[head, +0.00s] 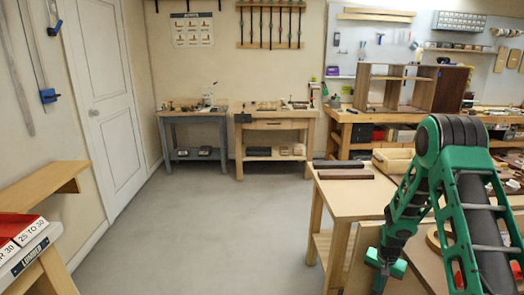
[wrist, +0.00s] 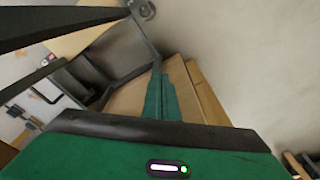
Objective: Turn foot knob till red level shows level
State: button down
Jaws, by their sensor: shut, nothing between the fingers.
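My gripper (wrist: 158,75) is shut and empty; its green fingers lie together in the middle of the wrist view. In the head view my gripper (head: 384,272) points down beside a pale wooden panel (head: 362,262), low at the right. I cannot tell whether it touches the panel. Pale wooden edges (wrist: 205,92) show just right of the fingers in the wrist view. Small red patches (head: 459,279) show behind my arm in the head view; I cannot tell whether they are the red level. I cannot make out the foot knob in either view.
A wooden bench (head: 345,197) with dark strips on top stands left of my arm. Two small worktables (head: 272,124) stand by the back wall. A red bin (head: 20,226) sits on a stand at the lower left. The grey floor (head: 215,225) between is clear.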

jog(key=s+f+m, duration=0.1)
jog(key=s+f, duration=0.3)
jog(key=f, duration=1.1)
jog(key=s+a+f+m, duration=0.1)
jog(key=s+f, duration=0.3)
jog(key=f, duration=1.2)
jog(key=s+f+m+g, duration=0.1)
jog(key=s+f, duration=0.3)
jog(key=f, duration=1.2)
jog(key=shift+a+m+y, duration=0.25)
jog(key=shift+m+y, duration=0.15)
jog(key=shift+m, duration=0.1)
jog(key=shift+d, duration=0.2)
jog(key=shift+s+d, duration=0.7)
jog(key=shift+s, duration=0.35)
jog(key=shift+s+a, duration=0.1)
jog(key=shift+a, duration=0.05)
notch_tip(320, 180, up, 6)
jog(key=shift+s+a, duration=0.25)
jog(key=shift+a, duration=0.05)
